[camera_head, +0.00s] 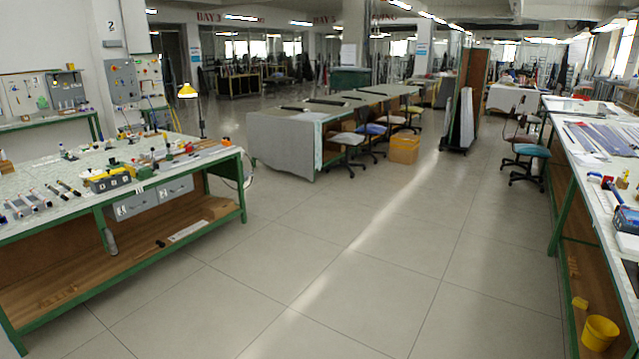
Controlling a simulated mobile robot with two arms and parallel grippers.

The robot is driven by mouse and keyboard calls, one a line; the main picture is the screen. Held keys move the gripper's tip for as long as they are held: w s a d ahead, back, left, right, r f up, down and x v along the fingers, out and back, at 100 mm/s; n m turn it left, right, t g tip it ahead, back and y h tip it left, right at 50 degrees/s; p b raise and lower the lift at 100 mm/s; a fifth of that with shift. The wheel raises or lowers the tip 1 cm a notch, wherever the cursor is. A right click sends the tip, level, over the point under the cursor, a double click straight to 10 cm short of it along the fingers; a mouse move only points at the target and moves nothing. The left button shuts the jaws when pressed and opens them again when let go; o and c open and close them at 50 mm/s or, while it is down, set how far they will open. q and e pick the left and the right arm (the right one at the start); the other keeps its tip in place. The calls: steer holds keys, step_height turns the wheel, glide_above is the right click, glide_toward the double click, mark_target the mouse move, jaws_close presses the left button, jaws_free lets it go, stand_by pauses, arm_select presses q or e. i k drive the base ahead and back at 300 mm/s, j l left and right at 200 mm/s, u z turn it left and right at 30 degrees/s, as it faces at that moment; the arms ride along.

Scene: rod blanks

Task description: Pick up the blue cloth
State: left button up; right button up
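I cannot make out a blue cloth for certain in the head view. A small blue thing with red parts (608,186) lies on the right workbench (583,172), too small to identify. A blue box-like thing (626,219) stands near it at the right picture edge. Neither of my grippers shows in the view.
A green-framed workbench (120,216) with tools and several rods stands on the left. A yellow bucket (599,332) sits low under the right bench. Chairs, an orange-yellow box (404,149) and a covered table (283,142) stand farther back. The floor (370,270) between the benches is clear.

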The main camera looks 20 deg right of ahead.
mark_target(594, 174)
steer(key=i+l+z, duration=0.3)
steer(key=i, duration=0.25)
steer(key=i+z, duration=0.25)
steer(key=i, duration=0.3)
steer(key=i+j+z, duration=0.15)
steer(key=i+z, duration=0.15)
steer(key=i, duration=0.25)
steer(key=i+j+z, duration=0.3)
steer(key=i, duration=0.25)
steer(key=i+j+z, duration=0.3)
steer(key=i, duration=0.25)
steer(key=i+l+z, duration=0.2)
steer(key=i, duration=0.45)
steer(key=i+z, duration=0.2)
steer(key=i, duration=0.5)
steer(key=i+j+z, duration=0.2)
steer(key=i, duration=0.45)
steer(key=i+j+z, duration=0.1)
steer(key=i+z, duration=0.15)
steer(key=i, duration=0.4)
